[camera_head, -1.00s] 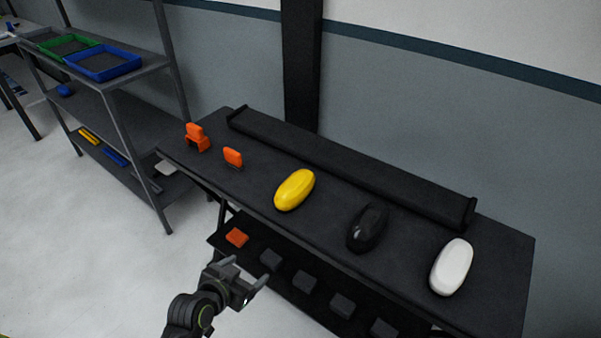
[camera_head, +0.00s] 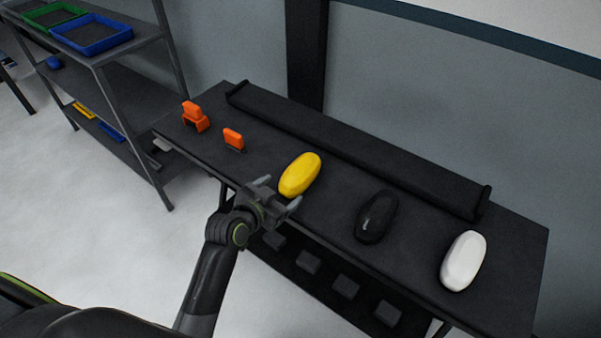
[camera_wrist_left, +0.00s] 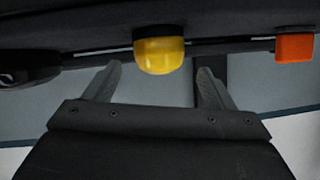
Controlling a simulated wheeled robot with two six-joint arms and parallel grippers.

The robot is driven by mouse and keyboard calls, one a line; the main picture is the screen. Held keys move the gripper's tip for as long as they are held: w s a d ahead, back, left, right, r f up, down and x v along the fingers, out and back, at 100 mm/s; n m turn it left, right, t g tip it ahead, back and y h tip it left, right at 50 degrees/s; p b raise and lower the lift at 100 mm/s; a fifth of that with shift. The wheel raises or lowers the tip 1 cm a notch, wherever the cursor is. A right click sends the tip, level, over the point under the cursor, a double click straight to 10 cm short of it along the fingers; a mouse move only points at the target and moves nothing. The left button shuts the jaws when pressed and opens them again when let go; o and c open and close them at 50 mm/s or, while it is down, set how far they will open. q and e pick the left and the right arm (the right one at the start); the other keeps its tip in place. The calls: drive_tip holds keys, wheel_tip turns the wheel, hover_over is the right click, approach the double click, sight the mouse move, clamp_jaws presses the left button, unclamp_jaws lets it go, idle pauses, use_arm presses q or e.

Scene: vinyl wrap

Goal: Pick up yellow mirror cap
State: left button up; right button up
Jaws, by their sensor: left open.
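The yellow mirror cap (camera_head: 300,175) lies on the dark table top (camera_head: 225,165), near the front edge, between an orange item and the black mirror cap. My left gripper (camera_head: 278,192) is open and empty at the table's front edge, just short of the yellow cap in the head view. In the left wrist view the yellow cap (camera_wrist_left: 159,52) shows ahead of the gap between the two open fingers (camera_wrist_left: 158,82), apart from them. My right gripper is in neither view.
A black mirror cap (camera_head: 377,216) and a white mirror cap (camera_head: 463,261) lie to the right. Two orange items (camera_head: 195,117) (camera_head: 233,139) are to the left. A long black bar (camera_head: 350,150) runs along the back. A lower shelf holds dark blocks (camera_head: 308,262). A rack (camera_head: 135,90) stands left.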

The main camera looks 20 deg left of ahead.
sight(294, 182)
use_arm(q)
drive_tip(key=shift+p+x, duration=0.45)
drive_tip(key=shift+x, duration=3.25)
drive_tip(key=shift+s+d, duration=0.1)
drive_tip(key=shift+d, duration=0.05)
drive_tip(key=c, duration=0.8)
wheel_tip(294, 182, up, 11)
drive_tip(key=shift+f, duration=0.15)
drive_tip(key=shift+c, duration=0.2)
drive_tip(key=s+a+r+n+y, duration=0.1)
drive_tip(key=s+r, duration=0.3)
drive_tip(key=r, duration=0.5)
drive_tip(key=s+a+r+n+y, duration=0.1)
drive_tip(key=s+r, duration=0.3)
drive_tip(key=r, duration=0.6)
drive_tip(key=shift+a+n+y, duration=0.2)
drive_tip(key=shift+n+y, duration=0.2)
drive_tip(key=shift+y, duration=0.2)
